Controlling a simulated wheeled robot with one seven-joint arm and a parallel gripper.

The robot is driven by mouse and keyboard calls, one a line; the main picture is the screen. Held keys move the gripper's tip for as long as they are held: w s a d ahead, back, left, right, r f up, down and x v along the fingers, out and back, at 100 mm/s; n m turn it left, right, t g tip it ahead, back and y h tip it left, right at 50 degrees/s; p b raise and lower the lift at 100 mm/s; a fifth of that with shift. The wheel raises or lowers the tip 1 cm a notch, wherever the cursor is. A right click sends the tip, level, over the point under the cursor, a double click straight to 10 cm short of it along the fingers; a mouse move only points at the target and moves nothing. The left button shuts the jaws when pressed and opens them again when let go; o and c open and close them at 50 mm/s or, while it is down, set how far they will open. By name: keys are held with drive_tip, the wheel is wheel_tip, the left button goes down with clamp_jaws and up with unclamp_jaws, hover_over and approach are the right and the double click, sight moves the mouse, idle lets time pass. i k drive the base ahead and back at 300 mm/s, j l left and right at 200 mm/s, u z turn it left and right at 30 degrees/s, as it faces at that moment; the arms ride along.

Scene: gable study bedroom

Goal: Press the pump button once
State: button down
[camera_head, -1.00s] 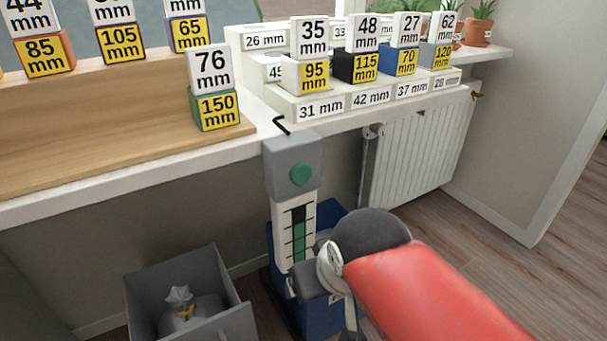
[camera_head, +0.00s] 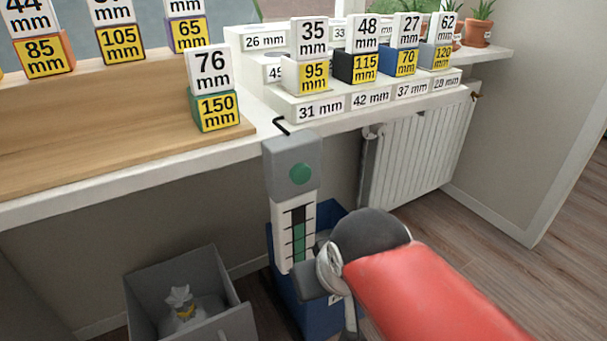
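The pump button (camera_head: 300,174) is a round green button on the front of a grey box. The box stands in front of the white shelf edge, with a black hooked spout on top. Below it is a white gauge (camera_head: 296,238) with tick marks and a green column in a dark slot. My red arm comes in from the lower right. My gripper (camera_head: 318,282) is below the button, close to the lower end of the gauge, and apart from the button. Its fingers are small and partly hidden by my own wrist, so its opening is unclear.
A blue crate (camera_head: 318,314) stands behind my gripper. A grey bin (camera_head: 236,318) with a tied bag is at the lower left. The shelf (camera_head: 130,178) bears several number blocks. A white radiator (camera_head: 420,150) is at the right. Floor is clear at the far right.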

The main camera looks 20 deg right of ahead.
sight(300, 173)
drive_tip(key=j+z, duration=0.2)
drive_tip(key=z, duration=0.8)
drive_tip(key=k+j+z, duration=0.35)
drive_tip(key=z, duration=0.15)
drive_tip(key=k+j+z, duration=0.15)
drive_tip(key=k+z, duration=0.3)
drive_tip(key=k+j, duration=0.15)
drive_tip(key=k, duration=0.35)
drive_tip(key=j+z, duration=0.05)
